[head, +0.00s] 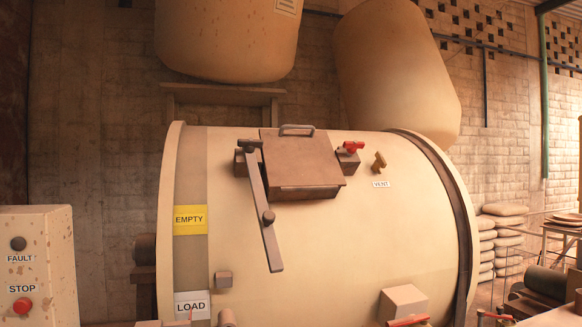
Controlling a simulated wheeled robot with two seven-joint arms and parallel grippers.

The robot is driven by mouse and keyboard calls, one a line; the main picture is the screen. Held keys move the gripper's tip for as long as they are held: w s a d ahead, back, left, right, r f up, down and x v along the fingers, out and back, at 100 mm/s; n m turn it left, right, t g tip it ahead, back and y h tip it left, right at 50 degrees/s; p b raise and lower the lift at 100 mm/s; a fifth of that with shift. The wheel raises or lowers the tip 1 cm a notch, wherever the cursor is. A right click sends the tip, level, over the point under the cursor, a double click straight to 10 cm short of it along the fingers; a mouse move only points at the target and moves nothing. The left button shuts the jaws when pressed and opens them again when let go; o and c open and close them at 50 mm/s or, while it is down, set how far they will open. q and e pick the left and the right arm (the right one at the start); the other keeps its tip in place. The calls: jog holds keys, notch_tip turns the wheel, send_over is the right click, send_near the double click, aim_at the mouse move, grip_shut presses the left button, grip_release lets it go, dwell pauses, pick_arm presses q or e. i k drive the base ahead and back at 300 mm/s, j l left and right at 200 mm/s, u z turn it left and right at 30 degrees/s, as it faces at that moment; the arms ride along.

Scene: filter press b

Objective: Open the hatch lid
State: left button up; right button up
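The hatch lid (303,160) is a brown square plate on top of the large cream drum (340,250), in the upper middle of the head view. It looks shut. A grey bar handle (297,127) stands at its far edge. A small block with a red handle (352,146) sits at the lid's right edge. Neither of my grippers shows in this view.
A brass vent valve (379,160) stands right of the lid. A control box (38,265) with a red stop button (22,305) is at left. Two big vessels (395,70) (228,35) hang behind the drum. Sacks (503,222) are stacked at right. The drum's front middle is mostly clear.

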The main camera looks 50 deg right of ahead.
aim_at(296, 161)
jog(key=l+z, duration=0.2)
jog(key=z, duration=1.25)
jog(key=i+j, duration=0.05)
jog(key=j, duration=0.05)
